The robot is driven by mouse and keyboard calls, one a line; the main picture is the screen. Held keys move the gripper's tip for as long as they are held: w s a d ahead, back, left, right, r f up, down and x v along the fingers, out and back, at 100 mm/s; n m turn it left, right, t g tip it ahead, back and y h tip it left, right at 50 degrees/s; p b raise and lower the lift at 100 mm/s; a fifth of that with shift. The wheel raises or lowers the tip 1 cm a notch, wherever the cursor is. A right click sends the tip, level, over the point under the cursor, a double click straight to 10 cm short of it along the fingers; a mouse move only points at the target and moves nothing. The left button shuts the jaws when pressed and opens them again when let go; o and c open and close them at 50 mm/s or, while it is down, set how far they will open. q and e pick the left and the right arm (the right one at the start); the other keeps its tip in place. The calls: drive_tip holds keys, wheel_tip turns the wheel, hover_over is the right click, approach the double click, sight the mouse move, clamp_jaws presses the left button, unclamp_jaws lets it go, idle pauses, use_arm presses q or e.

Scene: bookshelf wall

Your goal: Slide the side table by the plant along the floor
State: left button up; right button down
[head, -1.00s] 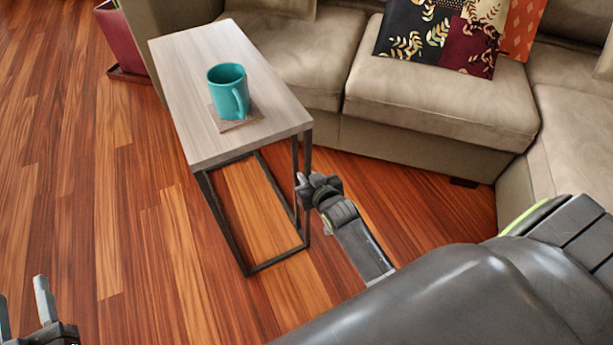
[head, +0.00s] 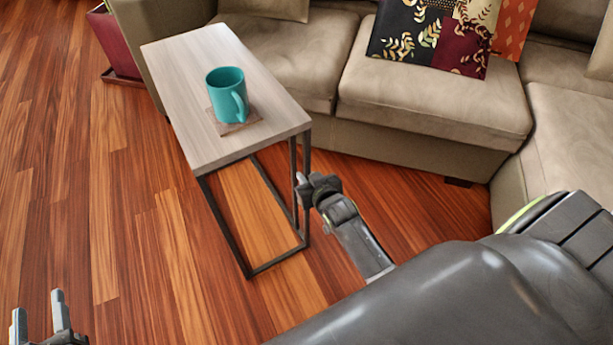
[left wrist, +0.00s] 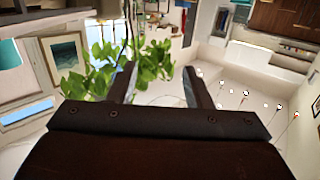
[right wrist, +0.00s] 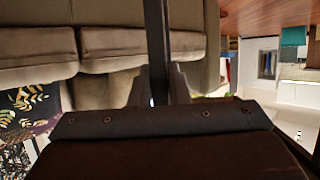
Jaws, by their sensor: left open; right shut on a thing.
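The side table (head: 185,62) has a pale wood top and a thin dark metal frame resting on the floor. A teal mug (head: 226,92) stands upright on a small coaster (head: 232,126) on the top. My right gripper (head: 303,187) is shut on an upright leg of the table, at the side facing the sofa; in the right wrist view the dark leg (right wrist: 157,40) passes between the fingers. My left gripper (head: 40,312) is open and empty, low at the left, apart from the table. Green plant leaves (left wrist: 115,65) show in the left wrist view.
A beige sofa (head: 430,100) with patterned cushions (head: 435,38) stands behind and right of the table. A dark red planter (head: 115,45) stands at the far left. The wood floor (head: 80,190) left of the table is clear.

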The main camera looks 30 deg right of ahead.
drive_tip(key=shift+w+d, duration=0.1)
drive_tip(key=c, duration=1.7)
unclamp_jaws()
drive_tip(key=o, duration=0.4)
drive_tip(key=shift+w, duration=0.1)
